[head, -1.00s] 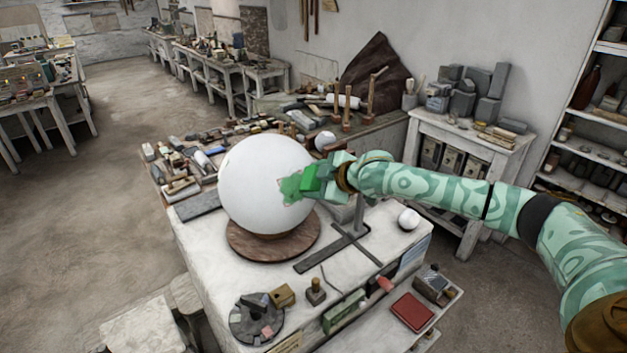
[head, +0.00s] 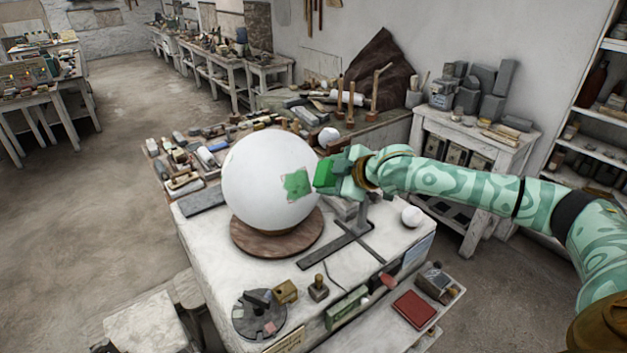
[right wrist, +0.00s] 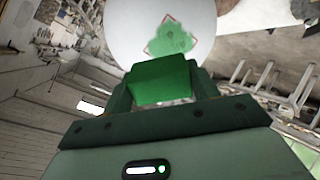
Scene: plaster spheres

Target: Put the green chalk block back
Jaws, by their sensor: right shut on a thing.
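The green chalk block (head: 325,172) is held in my right gripper (head: 335,175), just to the right of the large white sphere (head: 255,175). A green patch (head: 297,185) with a thin reddish outline marks the sphere's right side. The block appears slightly apart from the sphere. In the right wrist view, the block (right wrist: 160,80) sits between the fingers of my right gripper (right wrist: 163,92), with the green patch (right wrist: 170,39) beyond it. A round grey holder (head: 247,327) with dark and pink pieces rests at the bench's front left. My left gripper is not in view.
The sphere stands on a round wooden base (head: 250,246). A dark metal stand (head: 320,255) lies close to it. A small wooden block (head: 285,292), a stamp-like tool (head: 318,288) and a white ball (head: 411,216) are on the bench (head: 220,265). Tools crowd its back left.

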